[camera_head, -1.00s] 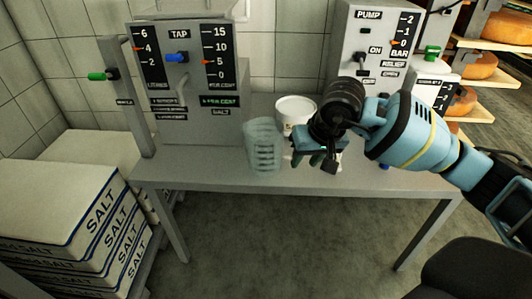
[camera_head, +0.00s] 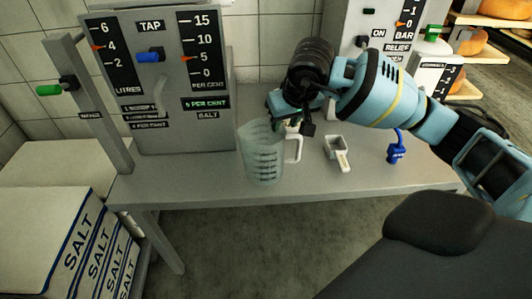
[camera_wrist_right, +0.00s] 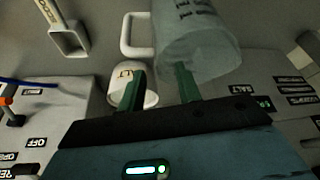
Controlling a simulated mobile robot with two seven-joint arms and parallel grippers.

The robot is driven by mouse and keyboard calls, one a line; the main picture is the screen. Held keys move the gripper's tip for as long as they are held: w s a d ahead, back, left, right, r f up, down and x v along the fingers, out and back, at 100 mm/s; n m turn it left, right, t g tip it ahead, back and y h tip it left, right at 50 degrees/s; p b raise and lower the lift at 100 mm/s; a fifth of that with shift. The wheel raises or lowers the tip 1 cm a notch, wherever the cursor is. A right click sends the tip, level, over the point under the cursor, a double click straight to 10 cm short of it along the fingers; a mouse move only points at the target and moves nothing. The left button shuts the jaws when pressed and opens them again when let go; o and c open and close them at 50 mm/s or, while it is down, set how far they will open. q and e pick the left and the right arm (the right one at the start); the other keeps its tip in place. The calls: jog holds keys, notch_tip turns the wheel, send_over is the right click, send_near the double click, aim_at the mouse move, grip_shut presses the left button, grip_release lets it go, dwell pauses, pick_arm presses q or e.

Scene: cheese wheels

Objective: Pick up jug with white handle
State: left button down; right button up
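The clear jug (camera_head: 262,160) with printed measure marks stands upright near the table's front edge. Its white handle (camera_head: 295,148) points right. My right gripper (camera_head: 288,118) is just above and behind the handle in the head view. In the right wrist view, the open green fingers of the right gripper (camera_wrist_right: 160,72) point toward the jug (camera_wrist_right: 196,38) and its white handle (camera_wrist_right: 126,36). The handle lies beyond the fingertips, and nothing is held between them. I cannot tell whether a finger touches the jug. My left gripper is not in view.
A white tub (camera_wrist_right: 143,97) sits close to the fingers. A small scoop (camera_head: 337,152) and a blue item (camera_head: 397,150) lie right of the jug on the grey table (camera_head: 205,185). The tap machine (camera_head: 190,130) stands behind left. Salt sacks (camera_head: 60,245) are at left.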

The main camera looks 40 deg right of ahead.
aim_at(281, 135)
jog(key=shift+b+x, duration=0.3)
jog(key=shift+x, duration=3.3)
jog(key=shift+s+d, duration=0.1)
jog(key=shift+d, duration=0.1)
grip_shut()
